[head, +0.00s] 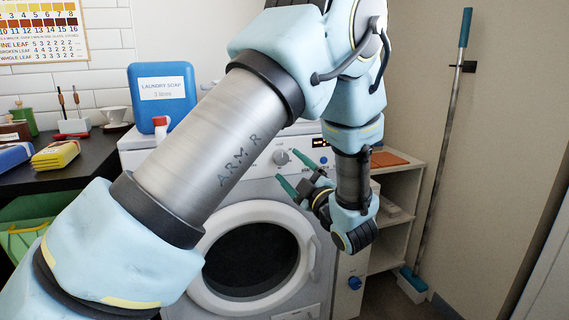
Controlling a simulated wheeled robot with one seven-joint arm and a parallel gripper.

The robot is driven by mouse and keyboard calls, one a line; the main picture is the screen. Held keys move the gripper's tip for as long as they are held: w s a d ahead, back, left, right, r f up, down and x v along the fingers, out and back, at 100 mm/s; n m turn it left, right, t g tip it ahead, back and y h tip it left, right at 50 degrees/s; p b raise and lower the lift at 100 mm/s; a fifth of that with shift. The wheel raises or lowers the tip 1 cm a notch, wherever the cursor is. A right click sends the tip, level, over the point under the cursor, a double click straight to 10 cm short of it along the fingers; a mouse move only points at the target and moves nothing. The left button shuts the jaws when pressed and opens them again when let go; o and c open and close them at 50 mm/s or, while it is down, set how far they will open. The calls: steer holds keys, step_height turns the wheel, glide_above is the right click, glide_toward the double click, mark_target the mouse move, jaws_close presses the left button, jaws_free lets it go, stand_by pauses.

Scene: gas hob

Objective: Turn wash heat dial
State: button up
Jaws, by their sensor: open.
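A white washing machine (300,219) stands ahead, with a round dark door at its front. A light round dial (281,157) shows on its upper panel; its pointer setting is too small to read. My gripper (286,165) is open, its two teal fingers pointing left at the panel. The upper fingertip is close to the dial's right side and the lower one is below it. I cannot tell whether either touches the dial. A blue knob (354,283) sits lower right on a pale front beside the door. My arm hides the panel's left part.
A dark counter (88,158) with small items is farther left.

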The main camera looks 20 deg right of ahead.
steer(key=shift+x, duration=1.75)
jaws_close()
